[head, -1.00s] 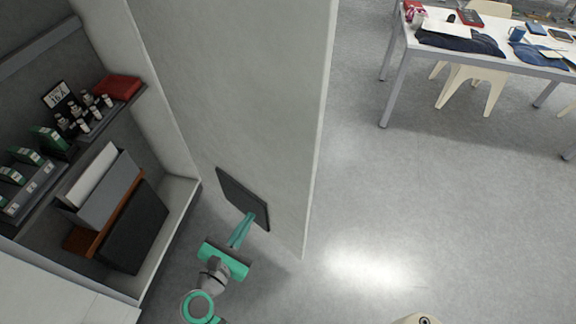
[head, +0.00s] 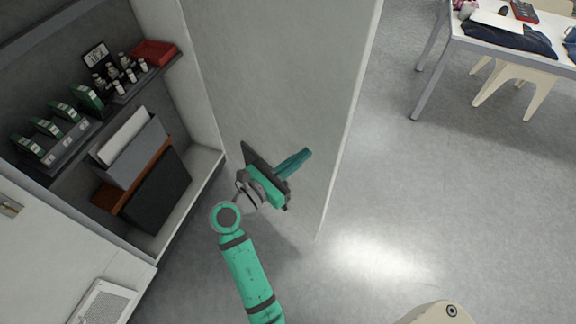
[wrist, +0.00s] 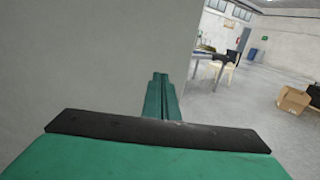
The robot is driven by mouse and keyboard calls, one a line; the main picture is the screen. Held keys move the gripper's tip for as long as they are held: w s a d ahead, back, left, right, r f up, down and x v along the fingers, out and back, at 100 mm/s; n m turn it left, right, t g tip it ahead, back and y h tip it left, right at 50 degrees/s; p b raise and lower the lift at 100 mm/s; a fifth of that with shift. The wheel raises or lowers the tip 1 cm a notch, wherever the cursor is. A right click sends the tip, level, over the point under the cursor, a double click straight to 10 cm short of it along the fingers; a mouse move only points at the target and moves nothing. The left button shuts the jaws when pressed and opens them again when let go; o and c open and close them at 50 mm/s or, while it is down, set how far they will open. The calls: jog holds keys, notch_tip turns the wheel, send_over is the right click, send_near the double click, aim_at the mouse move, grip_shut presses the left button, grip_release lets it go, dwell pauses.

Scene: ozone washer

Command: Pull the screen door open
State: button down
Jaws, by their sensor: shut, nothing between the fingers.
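The door (head: 290,80) is a tall pale grey panel.
The open cabinet holds bottles (head: 120,75), a red box (head: 154,52) and folders (head: 130,150). A white table (head: 480,42) and chair (head: 515,90) stand at the upper right. The floor (head: 420,200) right of the door is clear. A cardboard box (wrist: 293,102) lies farther off.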

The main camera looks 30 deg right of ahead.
aim_at(323, 141)
jog(key=shift+x, duration=2.6)
